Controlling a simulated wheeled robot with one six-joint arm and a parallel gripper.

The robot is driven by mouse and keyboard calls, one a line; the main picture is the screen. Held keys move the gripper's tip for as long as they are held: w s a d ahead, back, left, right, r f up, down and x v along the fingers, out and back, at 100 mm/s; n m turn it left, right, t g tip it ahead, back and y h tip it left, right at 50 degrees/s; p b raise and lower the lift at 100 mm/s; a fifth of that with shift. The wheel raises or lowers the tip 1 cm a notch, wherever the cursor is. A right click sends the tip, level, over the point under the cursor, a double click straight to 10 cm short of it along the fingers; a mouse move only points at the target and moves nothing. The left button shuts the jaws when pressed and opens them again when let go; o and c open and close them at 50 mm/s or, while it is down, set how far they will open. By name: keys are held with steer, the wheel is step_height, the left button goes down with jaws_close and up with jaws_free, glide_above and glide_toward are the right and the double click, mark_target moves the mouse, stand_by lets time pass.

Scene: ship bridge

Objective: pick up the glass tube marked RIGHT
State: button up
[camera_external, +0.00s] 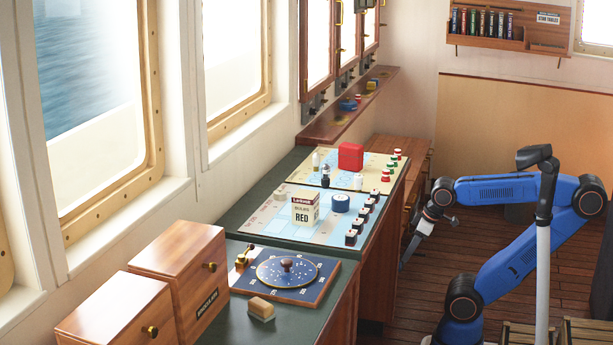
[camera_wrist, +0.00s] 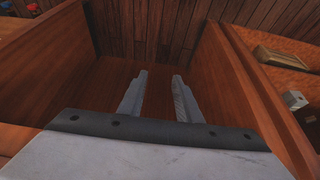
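I cannot make out a glass tube marked RIGHT in either view. My gripper (camera_external: 405,262) points downward beside the wooden cabinets, well below and left of that rack. In the wrist view my gripper (camera_wrist: 160,78) has its two fingers apart with nothing between them. Reddish wooden panels (camera_wrist: 215,65) stand on both sides of the fingers, with a wooden surface beyond.
Wooden drawer boxes (camera_external: 185,260) stand at the front left. A narrow shelf (camera_external: 340,122) runs below the windows.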

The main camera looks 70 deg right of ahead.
stand_by(0.3)
steer(key=o, duration=0.4)
